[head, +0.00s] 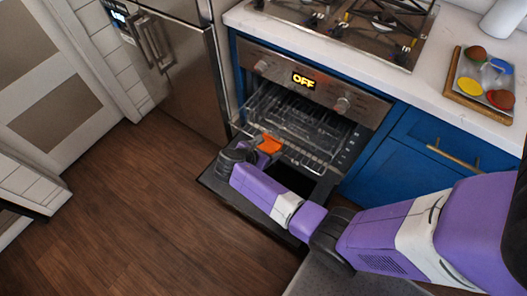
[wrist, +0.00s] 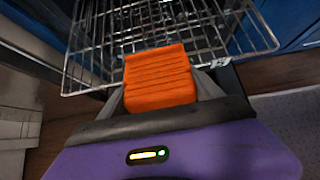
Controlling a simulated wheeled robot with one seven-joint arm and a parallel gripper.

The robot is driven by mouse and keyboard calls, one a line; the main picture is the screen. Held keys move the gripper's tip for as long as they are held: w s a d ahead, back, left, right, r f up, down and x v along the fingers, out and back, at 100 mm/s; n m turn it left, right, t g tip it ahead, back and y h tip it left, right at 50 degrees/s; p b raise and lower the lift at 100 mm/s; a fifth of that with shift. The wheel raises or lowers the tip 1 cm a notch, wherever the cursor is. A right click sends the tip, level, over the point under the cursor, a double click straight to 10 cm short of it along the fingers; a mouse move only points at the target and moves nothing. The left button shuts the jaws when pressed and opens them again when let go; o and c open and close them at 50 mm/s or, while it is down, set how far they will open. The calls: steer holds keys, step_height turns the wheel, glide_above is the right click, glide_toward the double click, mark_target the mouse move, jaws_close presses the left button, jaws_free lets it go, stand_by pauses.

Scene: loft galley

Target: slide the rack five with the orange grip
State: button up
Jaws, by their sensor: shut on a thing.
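The oven rack (head: 290,135) is a silver wire rack that sticks partly out of the oven, above its lowered door (head: 232,196). Its orange grip (head: 269,144) is at the rack's front left. In the wrist view, the ribbed orange grip (wrist: 160,78) sits between the two fingers of my gripper (wrist: 165,95), with the wire rack (wrist: 190,30) just beyond it. My gripper (head: 252,152) is shut on the orange grip. The fingertips are partly hidden by the grip.
The oven panel reads OFF, with knobs (head: 343,104) at its sides. A steel fridge (head: 185,75) stands to the left and blue cabinets (head: 400,165) to the right. A tray (head: 457,92) with several items lies on the counter. The wooden floor (head: 130,200) at left is clear.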

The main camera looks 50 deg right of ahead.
steer(key=shift+w+d, duration=0.2)
steer(key=shift+d, duration=6.35)
steer(key=b, duration=0.3)
glide_toward(302, 108)
steer(key=shift+d+r+x, duration=0.15)
steer(key=shift+x, duration=0.75)
steer(key=shift+d+r+x, duration=0.15)
steer(key=shift+x, duration=0.8)
steer(key=shift+d+r+x, duration=0.15)
steer(key=shift+x, duration=0.75)
steer(key=shift+d+b, duration=0.55)
steer(key=shift+d, duration=0.4)
steer(key=shift+d+r, duration=0.1)
steer(key=shift+d, duration=0.05)
steer(key=shift+r, duration=0.1)
steer(key=shift+a+r+p, duration=0.4)
steer(key=shift+a+p, duration=0.45)
steer(key=shift+p, duration=0.25)
steer(key=a+p, duration=0.1)
steer(key=a+r+p, duration=0.1)
steer(key=a+p, duration=0.1)
steer(key=shift+a, duration=0.65)
